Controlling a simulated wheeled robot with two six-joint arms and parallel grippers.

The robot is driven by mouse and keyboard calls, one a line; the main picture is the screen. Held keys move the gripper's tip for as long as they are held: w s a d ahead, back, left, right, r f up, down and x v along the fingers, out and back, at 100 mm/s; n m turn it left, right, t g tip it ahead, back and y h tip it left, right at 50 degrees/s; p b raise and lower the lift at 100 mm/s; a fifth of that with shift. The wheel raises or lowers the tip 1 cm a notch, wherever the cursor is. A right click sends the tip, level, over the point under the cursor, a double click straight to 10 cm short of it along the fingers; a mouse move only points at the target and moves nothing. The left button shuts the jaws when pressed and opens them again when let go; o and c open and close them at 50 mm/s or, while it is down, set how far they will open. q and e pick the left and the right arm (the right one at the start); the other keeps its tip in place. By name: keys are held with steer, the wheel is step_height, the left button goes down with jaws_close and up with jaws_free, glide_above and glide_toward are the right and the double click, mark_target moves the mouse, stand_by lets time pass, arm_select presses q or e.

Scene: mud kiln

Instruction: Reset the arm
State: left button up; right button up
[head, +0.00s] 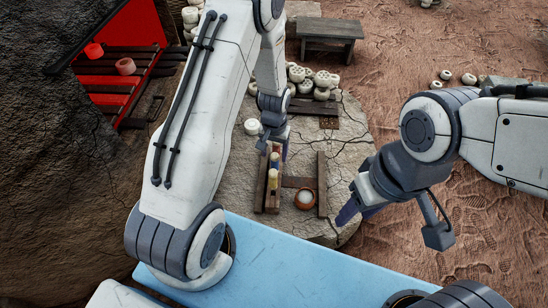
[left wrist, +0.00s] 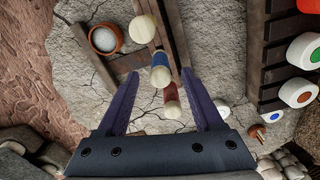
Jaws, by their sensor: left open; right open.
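My left gripper (head: 274,150) is over the far end of a narrow wooden rack (head: 260,185) on the stone slab. In the left wrist view its two fingers (left wrist: 160,78) are spread apart. Several pale-topped cylinders stand in the rack; one has a blue band (left wrist: 160,77) and one a red band (left wrist: 172,100). The blue-banded one appears between the fingertips; I cannot tell whether they touch it. My right gripper (head: 349,211) is open and empty, at the right edge of the slab, pointing down left; its fingers are partly hidden.
A small clay bowl with white contents (head: 305,199) sits right of the rack. White round pieces (head: 312,82) are heaped behind, before a wooden bench (head: 330,35). A red-lit kiln opening (head: 125,55) is at left. Coloured-centre discs (left wrist: 298,92) lie on dark slats.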

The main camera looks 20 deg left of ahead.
arm_select(q)
step_height(320, 180, up, 4)
steer(key=shift+f+p, duration=0.25)
steer(key=shift+p, duration=0.15)
steer(key=s+d+r+m, duration=0.3)
steer(key=s+d+r, duration=0.3)
steer(key=d+r, duration=0.55)
steer(key=s+d+r+m+h, duration=0.1)
steer(key=s+r+m, duration=0.2)
steer(key=s+r, duration=0.45)
steer(key=s+d+r+m, duration=0.2)
steer(key=s+r, duration=0.3)
steer(key=s, duration=0.5)
step_height(320, 180, up, 28)
steer(key=p, duration=2.9)
steer(key=shift+w+a+f, duration=0.2)
steer(key=shift+a, duration=0.05)
